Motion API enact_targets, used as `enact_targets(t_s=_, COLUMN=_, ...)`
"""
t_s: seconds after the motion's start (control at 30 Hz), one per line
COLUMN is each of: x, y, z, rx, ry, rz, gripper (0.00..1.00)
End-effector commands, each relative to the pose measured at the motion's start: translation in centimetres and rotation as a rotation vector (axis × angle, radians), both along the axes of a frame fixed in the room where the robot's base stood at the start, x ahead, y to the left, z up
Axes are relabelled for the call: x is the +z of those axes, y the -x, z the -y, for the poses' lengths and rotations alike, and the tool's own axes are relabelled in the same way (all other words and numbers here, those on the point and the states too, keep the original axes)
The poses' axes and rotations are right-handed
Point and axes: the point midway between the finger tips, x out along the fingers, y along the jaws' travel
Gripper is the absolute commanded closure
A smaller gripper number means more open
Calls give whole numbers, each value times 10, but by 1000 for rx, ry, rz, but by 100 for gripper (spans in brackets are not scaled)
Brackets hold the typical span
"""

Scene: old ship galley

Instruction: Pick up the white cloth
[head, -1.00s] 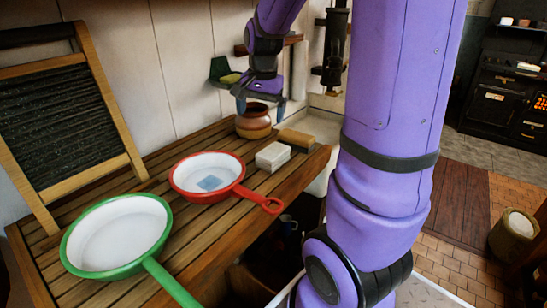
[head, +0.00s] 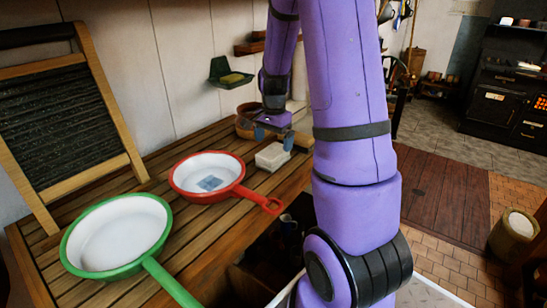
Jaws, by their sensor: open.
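A small white folded bundle, which looks like the white cloth (head: 272,157), lies on the slatted wooden counter (head: 222,247) to the right of the red pan. My gripper (head: 273,138) points down with its two fingers apart, nothing seen between them. In the picture it is just above and behind the cloth; I cannot tell the exact height gap. My gripper and arm hide part of the counter behind the cloth.
A red pan (head: 216,163) with a blue-grey patch inside and a green pan (head: 112,232) stand left of the cloth. A washboard (head: 65,125) leans at the left wall. A brown pot (head: 243,128) is partly hidden behind my gripper. A green wall holder (head: 222,75) hangs above.

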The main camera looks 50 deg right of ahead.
Motion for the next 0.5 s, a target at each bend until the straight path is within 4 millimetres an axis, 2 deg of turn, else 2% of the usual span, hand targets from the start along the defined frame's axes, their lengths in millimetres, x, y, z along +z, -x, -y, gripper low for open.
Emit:
enact_targets(t_s=0.3, x=-41, y=3, z=-3, rx=-2, ry=-2, rz=-3, gripper=0)
enact_targets(t_s=0.5, x=-50, y=3, z=-3, rx=-2, ry=-1, rz=-1, gripper=0)
